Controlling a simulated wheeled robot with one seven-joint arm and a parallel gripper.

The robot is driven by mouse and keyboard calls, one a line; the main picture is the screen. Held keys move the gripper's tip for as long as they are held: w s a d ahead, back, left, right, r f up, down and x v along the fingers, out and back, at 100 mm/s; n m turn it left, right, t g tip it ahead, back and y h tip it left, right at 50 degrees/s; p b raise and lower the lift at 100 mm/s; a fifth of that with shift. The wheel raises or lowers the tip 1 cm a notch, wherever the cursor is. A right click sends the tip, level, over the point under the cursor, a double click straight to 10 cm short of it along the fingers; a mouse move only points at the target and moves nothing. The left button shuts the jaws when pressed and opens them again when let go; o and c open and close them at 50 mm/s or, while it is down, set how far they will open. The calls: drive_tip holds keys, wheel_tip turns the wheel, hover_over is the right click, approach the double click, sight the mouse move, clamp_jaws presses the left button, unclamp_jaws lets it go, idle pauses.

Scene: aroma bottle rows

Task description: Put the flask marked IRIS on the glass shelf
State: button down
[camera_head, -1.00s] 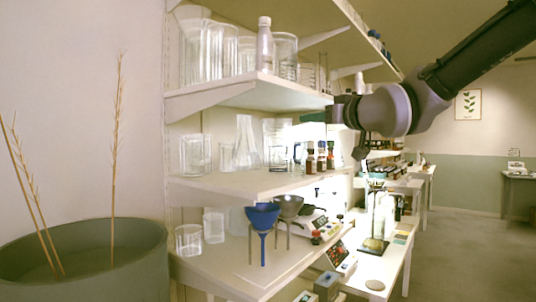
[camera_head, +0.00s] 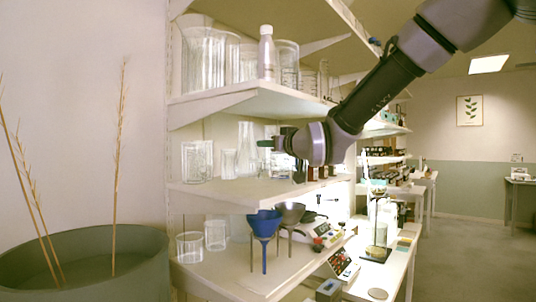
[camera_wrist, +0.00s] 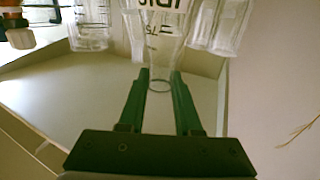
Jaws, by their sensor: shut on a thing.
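My gripper (camera_head: 265,143) reaches in from the right above the middle shelf board (camera_head: 225,196), which carries glassware. In the wrist view, its two green fingers (camera_wrist: 160,76) are shut on the neck of a clear glass flask (camera_wrist: 160,50). Dark lettering on the flask, upside down and cut off at the picture's top, appears to read IRIS. In the head view, the flask (camera_head: 246,155) is upright among other glass on the middle shelf. I cannot tell whether its base touches the board.
A glass cylinder (camera_head: 229,164) and a beaker (camera_head: 197,160) stand left of the flask. Brown bottles (camera_head: 323,172) stand to the right. An upper shelf (camera_head: 245,97) with glassware overhangs my gripper. A blue funnel (camera_head: 264,222) is below. A green pot (camera_head: 90,265) stands at left.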

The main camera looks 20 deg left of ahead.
sight(271, 154)
drive_tip(key=shift+w+a+f, duration=0.1)
drive_tip(key=shift+a+f, duration=0.1)
drive_tip(key=shift+f, duration=1.1)
drive_tip(key=shift+f, duration=0.2)
drive_tip(key=c, duration=0.6)
unclamp_jaws()
